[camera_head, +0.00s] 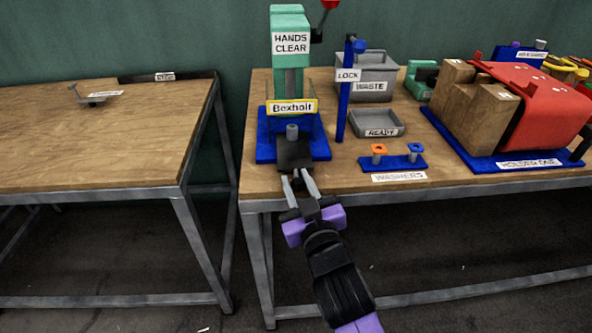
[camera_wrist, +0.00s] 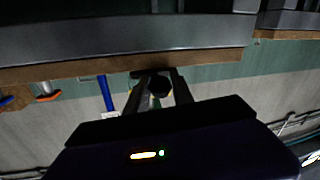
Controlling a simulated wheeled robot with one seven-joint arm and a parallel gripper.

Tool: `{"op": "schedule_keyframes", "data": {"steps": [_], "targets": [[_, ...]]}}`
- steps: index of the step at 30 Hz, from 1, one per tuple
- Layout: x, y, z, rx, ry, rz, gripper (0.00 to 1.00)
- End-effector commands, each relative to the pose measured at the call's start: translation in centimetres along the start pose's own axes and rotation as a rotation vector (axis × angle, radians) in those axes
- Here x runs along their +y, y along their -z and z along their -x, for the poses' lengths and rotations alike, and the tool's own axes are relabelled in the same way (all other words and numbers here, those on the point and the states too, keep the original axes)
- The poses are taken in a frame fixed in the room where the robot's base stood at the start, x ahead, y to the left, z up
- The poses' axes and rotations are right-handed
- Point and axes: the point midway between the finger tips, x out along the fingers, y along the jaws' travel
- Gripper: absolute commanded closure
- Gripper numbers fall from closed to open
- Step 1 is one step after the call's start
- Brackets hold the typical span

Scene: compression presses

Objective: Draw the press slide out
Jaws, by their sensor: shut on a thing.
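The press (camera_head: 290,65) is a teal column with a "HANDS CLEAR" sign, a "Bexholt" label and a blue base (camera_head: 265,152). Its dark press slide (camera_head: 296,158) lies low in the base, and its front end sticks out a little past the base's front edge. A grey cylinder (camera_head: 292,131) stands on the slide. My gripper (camera_head: 298,175) reaches up from the front to the slide's front end at the table edge. In the wrist view, my gripper's fingers (camera_wrist: 159,80) are closed around a dark round knob (camera_wrist: 158,86). The join between knob and slide is not clear.
A red lever knob (camera_head: 330,4) tops the press. To the right are a blue "LOCK" post (camera_head: 345,95), a grey "WASTE" bin (camera_head: 372,75), a "READY" tray (camera_head: 375,122) and a washer stand (camera_head: 392,162).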

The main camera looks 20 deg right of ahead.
Motion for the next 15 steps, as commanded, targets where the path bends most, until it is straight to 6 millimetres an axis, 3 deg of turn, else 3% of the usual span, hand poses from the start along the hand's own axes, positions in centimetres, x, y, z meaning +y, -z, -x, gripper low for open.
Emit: {"op": "schedule_keyframes", "data": {"steps": [7, 15], "targets": [[-1.1, 0.1, 4.9, -0.001, 0.004, -0.002, 1.0], [-1.3, 0.3, 6.5, 0.001, 0.002, 0.0, 1.0]]}}
